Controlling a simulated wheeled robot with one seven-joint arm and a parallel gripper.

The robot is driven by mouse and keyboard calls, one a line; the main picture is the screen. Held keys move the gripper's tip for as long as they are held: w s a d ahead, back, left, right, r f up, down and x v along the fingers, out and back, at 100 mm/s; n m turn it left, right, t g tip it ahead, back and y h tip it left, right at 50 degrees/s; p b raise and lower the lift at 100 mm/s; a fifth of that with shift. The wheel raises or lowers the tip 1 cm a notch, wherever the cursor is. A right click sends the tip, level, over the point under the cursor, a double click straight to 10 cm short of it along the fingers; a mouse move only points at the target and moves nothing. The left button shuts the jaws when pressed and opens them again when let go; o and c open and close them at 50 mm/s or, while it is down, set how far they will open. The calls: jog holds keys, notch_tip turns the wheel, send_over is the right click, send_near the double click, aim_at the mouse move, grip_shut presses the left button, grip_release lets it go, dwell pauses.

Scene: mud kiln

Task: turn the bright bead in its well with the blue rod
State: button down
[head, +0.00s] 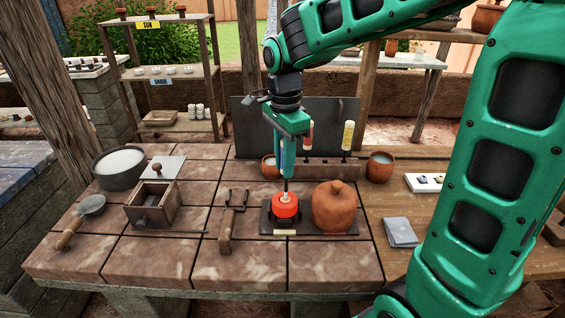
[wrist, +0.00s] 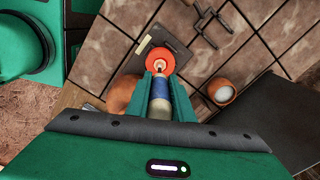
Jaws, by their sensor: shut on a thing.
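The bright orange-red bead (head: 285,206) sits on a dark plate (head: 346,226) on the tiled bench; it also shows in the wrist view (wrist: 160,57). The well around or under it cannot be made out clearly. My gripper (head: 288,172) is directly above it, pointing down, shut on the blue rod. The rod's blue band (wrist: 161,89) shows between my green fingers in the wrist view. The rod's lower end reaches the middle of the bead's top; whether it touches or is just above, I cannot tell.
A clay dome (head: 333,207) stands close right of the bead. A rack (head: 326,170) behind holds red-handled (head: 309,134) and yellow-handled (head: 348,135) tools between clay cups. A forked tool (head: 230,222) lies to the left, with a wooden box (head: 152,206) beyond. The bench front is clear.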

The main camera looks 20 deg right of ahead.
jog(key=m, duration=0.8)
jog(key=shift+w, duration=0.1)
dwell(0.7)
jog(key=n, duration=0.8)
dwell(0.4)
